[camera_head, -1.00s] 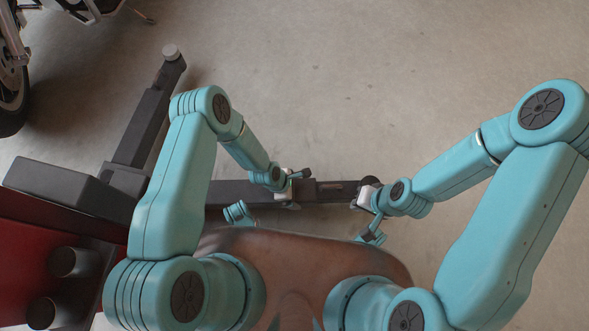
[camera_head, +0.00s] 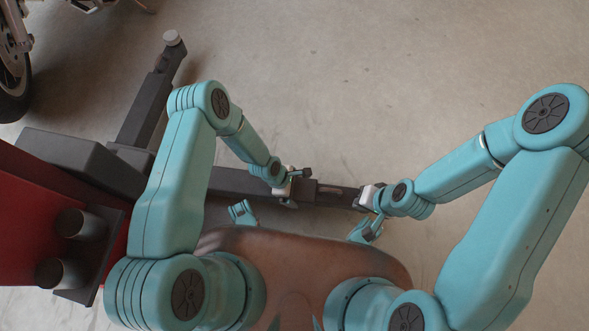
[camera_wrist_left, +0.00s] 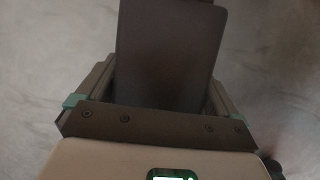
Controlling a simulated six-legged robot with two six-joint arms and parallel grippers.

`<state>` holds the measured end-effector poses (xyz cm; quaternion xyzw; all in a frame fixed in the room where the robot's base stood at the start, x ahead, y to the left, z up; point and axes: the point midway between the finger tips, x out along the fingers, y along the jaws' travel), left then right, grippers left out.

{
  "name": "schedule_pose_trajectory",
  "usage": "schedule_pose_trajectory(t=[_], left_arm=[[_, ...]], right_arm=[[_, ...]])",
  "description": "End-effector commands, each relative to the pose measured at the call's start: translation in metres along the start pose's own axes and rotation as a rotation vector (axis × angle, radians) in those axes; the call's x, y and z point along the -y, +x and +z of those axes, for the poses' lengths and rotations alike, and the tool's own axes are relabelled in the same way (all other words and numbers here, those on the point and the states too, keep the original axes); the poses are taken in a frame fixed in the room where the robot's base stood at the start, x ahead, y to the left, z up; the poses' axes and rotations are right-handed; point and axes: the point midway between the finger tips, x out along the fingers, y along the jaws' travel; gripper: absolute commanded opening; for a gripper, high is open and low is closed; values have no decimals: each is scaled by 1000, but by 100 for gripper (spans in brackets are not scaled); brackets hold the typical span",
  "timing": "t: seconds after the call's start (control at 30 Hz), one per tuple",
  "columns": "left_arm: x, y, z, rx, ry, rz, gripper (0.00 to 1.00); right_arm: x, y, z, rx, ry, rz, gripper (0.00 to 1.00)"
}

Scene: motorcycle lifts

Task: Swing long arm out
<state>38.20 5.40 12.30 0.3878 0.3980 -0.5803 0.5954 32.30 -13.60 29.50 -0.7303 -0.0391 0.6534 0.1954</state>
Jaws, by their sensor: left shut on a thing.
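The long arm (camera_head: 240,182) is a dark bar that runs from the lift's base at the left across the floor to the right, just beyond my body. My left gripper (camera_head: 296,186) is shut on it about midway along its visible length. In the left wrist view the dark bar (camera_wrist_left: 170,50) lies between the two fingers (camera_wrist_left: 165,95). My right gripper (camera_head: 366,198) is at the bar's far right end and partly covers it. Its fingers are too small and hidden to read, and whether it touches the bar is unclear.
The red lift column (camera_head: 50,215) with two dark cylinders stands close at the left. A second dark arm (camera_head: 145,112) with a pale round pad (camera_head: 172,37) reaches away. A motorcycle wheel (camera_head: 14,75) is at the top left. The concrete floor beyond is clear.

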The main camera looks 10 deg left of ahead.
Motion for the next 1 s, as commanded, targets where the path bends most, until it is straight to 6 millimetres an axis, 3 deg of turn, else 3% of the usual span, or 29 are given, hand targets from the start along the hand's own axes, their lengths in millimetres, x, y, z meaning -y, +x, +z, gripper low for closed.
schedule_pose_trajectory(t=[0.5, 0.53, 0.83, 1.0], left_arm=[[-2, -1, 0, 0, 2, -1, 39], [-2, -1, 0, 0, 3, -2, 97], [0, -4, 0, 0, 3, -1, 100], [0, -34, 2, 0, 3, 0, 100]], right_arm=[[0, 0, 0, -2, 0, 0, 0], [0, 0, 0, -2, 0, 0, 0], [1, -2, 0, 1, 0, 0, 0], [6, -18, 7, 28, 7, 1, 0]])
